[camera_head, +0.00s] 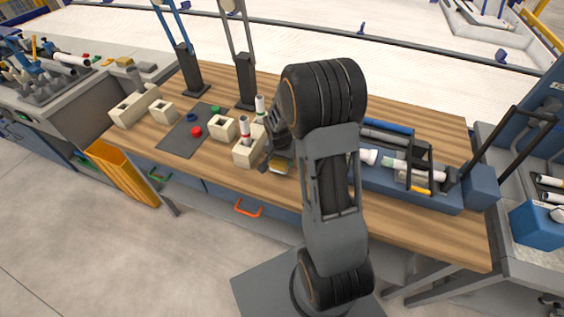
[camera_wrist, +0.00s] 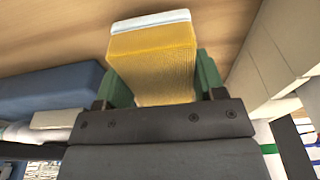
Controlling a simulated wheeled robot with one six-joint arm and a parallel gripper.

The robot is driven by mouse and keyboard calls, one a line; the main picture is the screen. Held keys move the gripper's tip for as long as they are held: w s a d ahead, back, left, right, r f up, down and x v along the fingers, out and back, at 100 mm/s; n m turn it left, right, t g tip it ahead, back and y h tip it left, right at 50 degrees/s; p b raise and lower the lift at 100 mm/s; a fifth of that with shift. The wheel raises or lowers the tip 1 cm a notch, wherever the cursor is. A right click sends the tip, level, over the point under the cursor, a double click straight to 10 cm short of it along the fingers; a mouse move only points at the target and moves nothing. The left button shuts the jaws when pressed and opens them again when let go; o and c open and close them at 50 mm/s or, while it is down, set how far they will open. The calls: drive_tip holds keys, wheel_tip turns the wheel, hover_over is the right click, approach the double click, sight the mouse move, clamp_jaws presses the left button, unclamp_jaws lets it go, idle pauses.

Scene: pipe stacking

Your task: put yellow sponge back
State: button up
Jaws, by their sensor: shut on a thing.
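The yellow sponge (camera_wrist: 152,52) has a pale strip along its far edge in the wrist view. My gripper (camera_wrist: 163,80) is shut on it, with one green finger on each side. In the head view, the sponge (camera_head: 279,167) shows as a small yellow patch below my gripper (camera_head: 278,154), near the front edge of the wooden table. My wrist and arm hide part of this spot. I cannot tell whether the sponge touches the table top.
A cream block (camera_head: 247,153) holding a red-and-white tube stands just left of the sponge. A blue tray (camera_head: 432,196) with pipes and black handles lies to the right. A dark mat (camera_head: 184,140) and other cream blocks are farther left. Bare wood shows at the right front.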

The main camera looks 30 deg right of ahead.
sight(282, 164)
drive_tip(key=shift+f, duration=1.25)
drive_tip(key=shift+f, duration=0.1)
drive_tip(key=shift+f, duration=0.15)
drive_tip(key=o, duration=0.9)
drive_tip(key=shift+c, duration=0.2)
